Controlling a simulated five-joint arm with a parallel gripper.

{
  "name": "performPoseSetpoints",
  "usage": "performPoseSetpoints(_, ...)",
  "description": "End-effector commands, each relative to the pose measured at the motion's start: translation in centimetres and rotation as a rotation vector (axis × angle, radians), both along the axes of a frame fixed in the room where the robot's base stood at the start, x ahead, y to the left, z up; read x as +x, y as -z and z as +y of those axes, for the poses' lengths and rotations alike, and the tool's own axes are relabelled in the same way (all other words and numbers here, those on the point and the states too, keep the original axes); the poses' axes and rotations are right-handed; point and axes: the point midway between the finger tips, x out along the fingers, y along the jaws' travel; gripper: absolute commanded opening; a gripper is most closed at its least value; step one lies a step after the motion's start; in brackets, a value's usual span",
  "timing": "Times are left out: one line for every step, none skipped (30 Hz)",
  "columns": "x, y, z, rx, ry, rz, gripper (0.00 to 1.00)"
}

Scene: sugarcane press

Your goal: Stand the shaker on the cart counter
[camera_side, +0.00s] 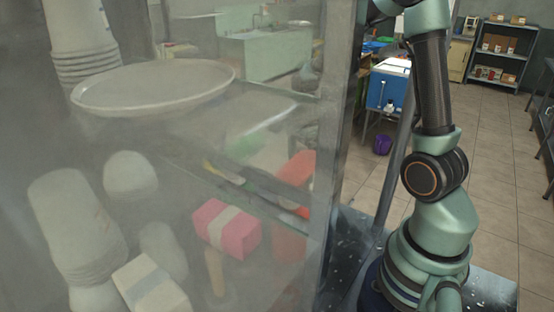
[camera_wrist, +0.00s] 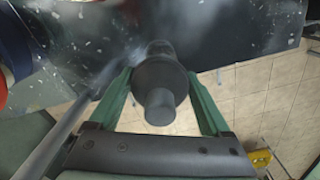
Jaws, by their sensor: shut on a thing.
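The shaker (camera_wrist: 160,78) is a dark grey, rounded piece with a narrower cap end facing the camera in the wrist view. My gripper (camera_wrist: 162,84) has its two green fingers on either side of it and is shut on it. The dark, speckled cart counter (camera_wrist: 225,28) lies beyond the shaker in the wrist view. I cannot tell the gap between the shaker and the counter. In the side view the counter (camera_side: 490,287) shows around my arm's base. My gripper and the shaker are not seen in the side view.
A hazy clear panel (camera_side: 300,190) covers the left of the side view. Behind it are stacked cups (camera_side: 75,225), a round plate (camera_side: 155,88) and a pink packet (camera_side: 226,228). In the wrist view, tiled floor (camera_wrist: 265,95) shows past the counter's edge.

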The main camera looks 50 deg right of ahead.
Motion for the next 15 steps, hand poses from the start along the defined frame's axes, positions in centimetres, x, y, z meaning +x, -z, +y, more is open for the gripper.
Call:
performPoseSetpoints(0.00,0.47,0.00,0.000,0.000,0.001,0.26)
performPoseSetpoints(0.01,0.64,0.00,0.000,0.000,0.000,0.26)
performPoseSetpoints(0.03,0.80,-0.01,0.000,0.000,-0.001,0.26)
performPoseSetpoints(0.04,0.85,-0.02,-0.001,0.000,-0.002,0.26)
performPoseSetpoints(0.04,0.87,-0.02,-0.001,0.000,-0.002,0.26)
performPoseSetpoints(0.05,0.85,-0.02,-0.001,0.000,-0.003,0.26)
performPoseSetpoints(0.05,0.84,-0.02,-0.001,0.000,-0.003,0.26)
performPoseSetpoints(0.05,0.83,-0.02,-0.001,0.000,-0.003,0.26)
performPoseSetpoints(0.06,0.82,-0.02,-0.001,0.000,-0.003,0.26)
performPoseSetpoints(0.06,0.82,-0.02,-0.001,0.000,-0.003,0.26)
performPoseSetpoints(0.05,0.83,-0.02,-0.001,0.000,-0.003,0.26)
performPoseSetpoints(0.05,0.89,-0.02,-0.001,0.000,-0.002,0.26)
performPoseSetpoints(0.04,0.96,-0.02,-0.001,0.000,-0.002,0.26)
performPoseSetpoints(0.04,1.04,-0.02,-0.001,0.000,-0.002,0.26)
performPoseSetpoints(0.03,1.15,-0.01,0.000,0.000,-0.001,0.26)
